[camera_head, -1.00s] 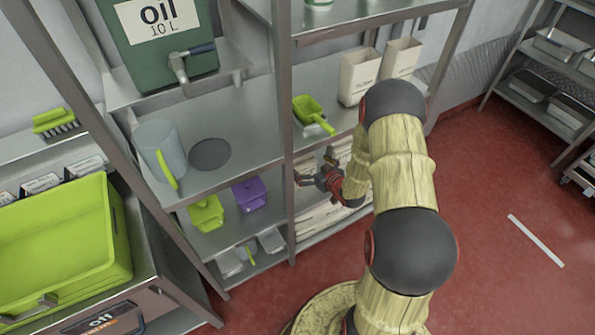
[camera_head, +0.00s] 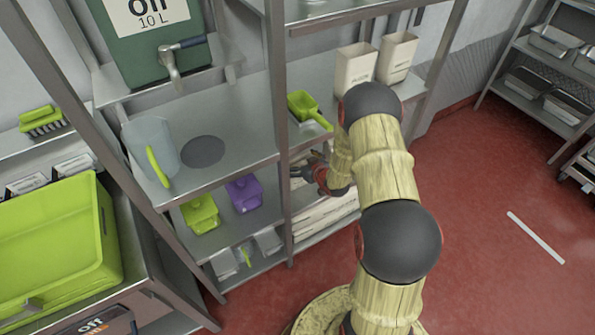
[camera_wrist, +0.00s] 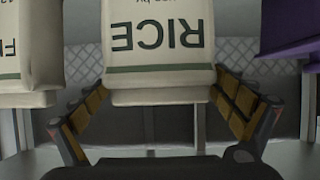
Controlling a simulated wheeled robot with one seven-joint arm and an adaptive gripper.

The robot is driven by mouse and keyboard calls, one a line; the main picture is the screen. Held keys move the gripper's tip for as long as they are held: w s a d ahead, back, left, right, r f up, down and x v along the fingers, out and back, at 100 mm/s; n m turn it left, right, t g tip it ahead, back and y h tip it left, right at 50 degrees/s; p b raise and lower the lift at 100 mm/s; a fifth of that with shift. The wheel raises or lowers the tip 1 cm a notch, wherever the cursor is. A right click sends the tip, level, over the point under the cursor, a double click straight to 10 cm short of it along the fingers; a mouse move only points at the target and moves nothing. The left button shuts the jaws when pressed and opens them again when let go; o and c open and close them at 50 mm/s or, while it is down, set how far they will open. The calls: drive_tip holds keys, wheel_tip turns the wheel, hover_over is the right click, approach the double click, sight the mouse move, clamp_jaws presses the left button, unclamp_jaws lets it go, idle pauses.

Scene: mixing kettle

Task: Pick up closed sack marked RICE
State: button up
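The sack marked RICE (camera_wrist: 158,62) is cream-coloured, with its dark lettering upside down in the wrist view. Its near end lies between the two fingers of my gripper (camera_wrist: 165,120). In the head view my gripper (camera_head: 308,172) reaches into the lower shelf of the rack, and I cannot make out the RICE sack there. The far end of the sack is out of frame.
Another cream sack (camera_wrist: 25,60) stands to the left of the RICE sack, and a purple object (camera_wrist: 292,35) is at the right. In the head view a shelf with a green scoop (camera_head: 308,108) is above my gripper. A rack post (camera_head: 279,130) stands to its left.

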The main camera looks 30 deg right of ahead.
drive_tip(key=c, duration=1.6)
drive_tip(key=shift+w+r, duration=0.1)
drive_tip(key=shift+r, duration=0.05)
